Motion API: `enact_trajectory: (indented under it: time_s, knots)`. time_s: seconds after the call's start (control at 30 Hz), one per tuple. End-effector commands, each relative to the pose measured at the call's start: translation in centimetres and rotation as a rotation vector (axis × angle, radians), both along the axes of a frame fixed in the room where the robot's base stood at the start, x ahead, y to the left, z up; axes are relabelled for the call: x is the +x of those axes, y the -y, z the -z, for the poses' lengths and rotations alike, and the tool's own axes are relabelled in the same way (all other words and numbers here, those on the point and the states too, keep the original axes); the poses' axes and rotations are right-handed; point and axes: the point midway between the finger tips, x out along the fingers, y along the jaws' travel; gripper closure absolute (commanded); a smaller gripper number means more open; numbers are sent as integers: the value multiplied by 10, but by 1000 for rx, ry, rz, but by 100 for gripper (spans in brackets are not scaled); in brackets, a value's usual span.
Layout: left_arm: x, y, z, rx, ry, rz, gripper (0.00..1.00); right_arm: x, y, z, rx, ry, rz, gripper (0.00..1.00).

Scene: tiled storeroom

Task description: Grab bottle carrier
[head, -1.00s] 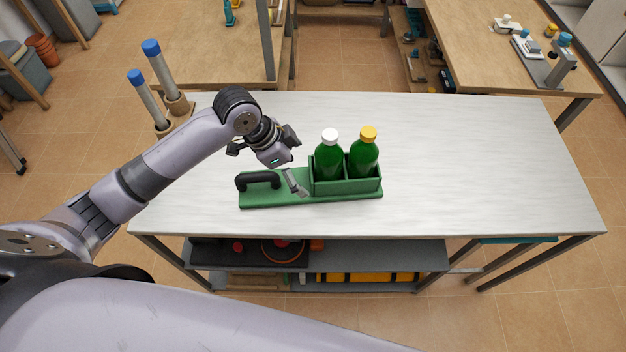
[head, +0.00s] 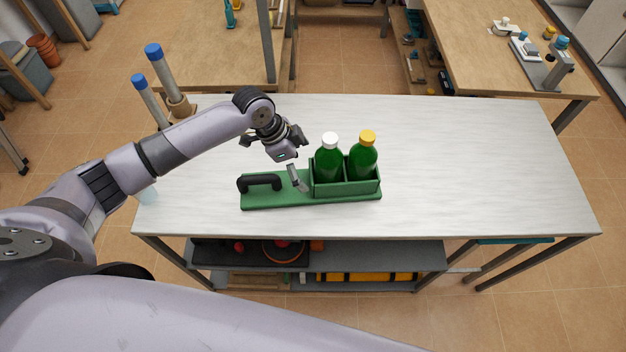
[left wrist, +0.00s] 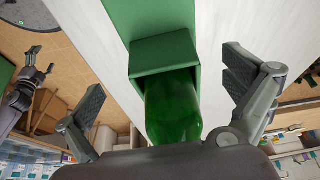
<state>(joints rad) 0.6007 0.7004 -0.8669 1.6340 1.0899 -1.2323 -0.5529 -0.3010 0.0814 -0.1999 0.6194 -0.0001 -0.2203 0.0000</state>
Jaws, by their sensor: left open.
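The green bottle carrier (head: 275,200) lies on the white table. It has a black handle (head: 261,181) at its left end and a compartment box at its right end. Two green bottles stand in the box, one with a white cap (head: 328,160) and one with a yellow cap (head: 363,160). My left gripper (head: 289,160) is open and empty, above the carrier between handle and box. In the left wrist view, the carrier's box (left wrist: 165,52) and one green bottle (left wrist: 172,108) show between the spread fingers.
The white table (head: 480,170) is clear to the right of the carrier. Two blue-capped tubes (head: 165,75) stand at its back left. A shelf (head: 375,258) with several items sits below. Wooden benches (head: 470,40) stand behind.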

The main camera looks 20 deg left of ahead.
Motion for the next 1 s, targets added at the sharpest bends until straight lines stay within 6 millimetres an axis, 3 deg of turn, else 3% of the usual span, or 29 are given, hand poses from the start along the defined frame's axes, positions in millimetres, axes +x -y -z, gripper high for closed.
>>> enact_trajectory:
  time_s: [0.27, 0.6, 0.87, 1.0]
  knots:
    - [3, 8, 17, 1, -2, 1, 0, 0, 0, -7, 0, 0, 0, 19]
    - [12, 25, 53, 1, 0, 0, 0, 0, -1, -18, 1, 1, 0, 19]
    - [12, 25, 56, 1, 1, 1, 0, 1, -1, -17, 1, 2, 1, 19]
    - [12, 25, 56, 1, 1, 1, 9, 1, -2, -17, 3, 1, 1, 19]
